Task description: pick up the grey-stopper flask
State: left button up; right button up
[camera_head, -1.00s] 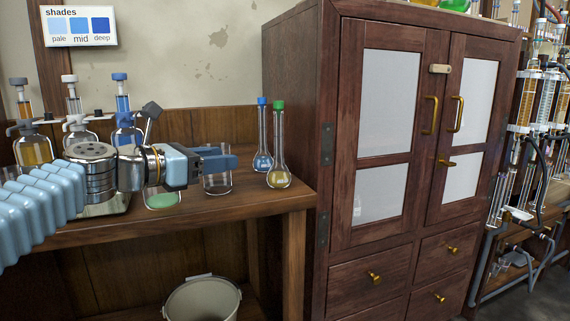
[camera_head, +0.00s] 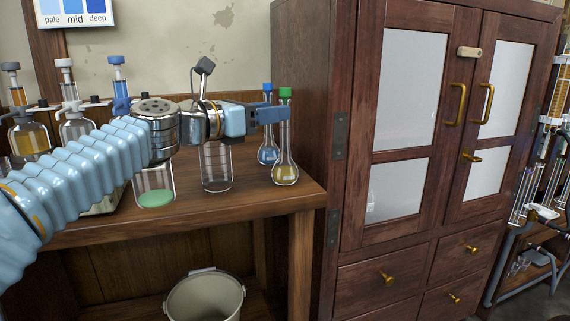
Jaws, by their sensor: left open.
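No flask with a clearly grey stopper shows. Two long-necked flasks stand upright at the right end of the wooden bench: a blue-stopper flask (camera_head: 268,153) with blue liquid and a green-stopper flask (camera_head: 285,171) with yellowish liquid. At the far left, an amber bottle (camera_head: 31,138) carries a grey-capped dispenser top. My left gripper (camera_head: 283,113) is open, level above the bench, its blue fingers pointing right. The fingers overlap both flask necks in the picture; I cannot tell whether they touch. My right gripper is not in view.
A clear beaker (camera_head: 216,170) and a beaker with green liquid (camera_head: 155,190) stand below my left wrist. A clear bottle (camera_head: 75,130) and a blue-topped bottle stand left. A wooden cabinet (camera_head: 345,210) rises right of the bench (camera_head: 240,212). A bucket (camera_head: 205,298) sits below.

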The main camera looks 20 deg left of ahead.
pick_arm(q)
jog(key=x, duration=0.4)
jog(key=shift+f+p, duration=0.1)
jog(key=shift+p, duration=0.2)
grip_shut()
